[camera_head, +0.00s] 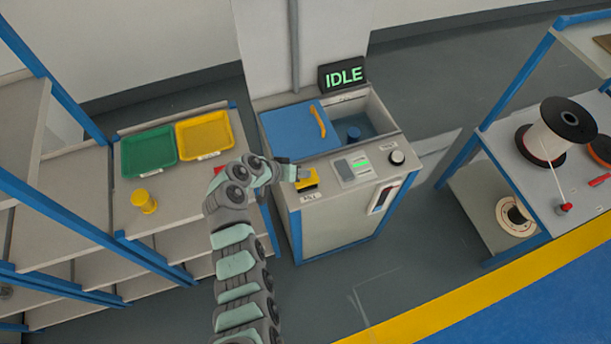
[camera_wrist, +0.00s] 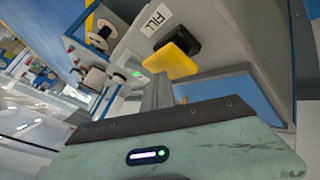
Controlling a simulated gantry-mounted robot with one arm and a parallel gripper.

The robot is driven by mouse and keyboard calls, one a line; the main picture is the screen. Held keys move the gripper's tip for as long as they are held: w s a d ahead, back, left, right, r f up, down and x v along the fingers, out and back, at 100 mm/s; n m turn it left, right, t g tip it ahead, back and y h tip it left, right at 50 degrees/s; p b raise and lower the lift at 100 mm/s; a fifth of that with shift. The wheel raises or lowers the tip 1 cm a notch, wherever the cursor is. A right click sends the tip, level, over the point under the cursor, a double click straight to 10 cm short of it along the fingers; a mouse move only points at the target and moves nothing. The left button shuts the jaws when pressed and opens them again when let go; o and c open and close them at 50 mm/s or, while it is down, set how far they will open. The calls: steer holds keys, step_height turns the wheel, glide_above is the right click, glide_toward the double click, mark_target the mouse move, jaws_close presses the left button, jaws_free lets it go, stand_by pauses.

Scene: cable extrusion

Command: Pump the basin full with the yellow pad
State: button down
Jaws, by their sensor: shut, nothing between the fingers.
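The yellow pad (camera_head: 308,185) sits on the front left corner of the cabinet top, beside a white label. In the wrist view the yellow pad (camera_wrist: 170,60) stands on a black base, and the label reads FILL. My gripper (camera_head: 301,174) is shut and empty, its tip right at the pad; I cannot tell whether they touch. In the wrist view my gripper's fingers (camera_wrist: 160,82) are together just short of the pad's edge. The basin (camera_head: 362,126) is open on the right, with a blue piece inside; its water level is unclear. The display (camera_head: 342,75) reads IDLE.
A blue lid (camera_head: 299,129) with an orange handle covers the basin's left part. Green (camera_head: 148,152) and yellow (camera_head: 205,135) trays stand on the left shelf.

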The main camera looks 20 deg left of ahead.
mark_target(303, 179)
steer(key=shift+f+b, duration=0.85)
steer(key=shift+f, duration=0.1)
stand_by(0.5)
steer(key=shift+r, duration=0.25)
steer(key=shift+r+p, duration=0.7)
steer(key=shift+r, duration=0.9)
step_height(303, 179, up, 5)
steer(key=shift+p, duration=1.15)
steer(key=shift+f, duration=0.1)
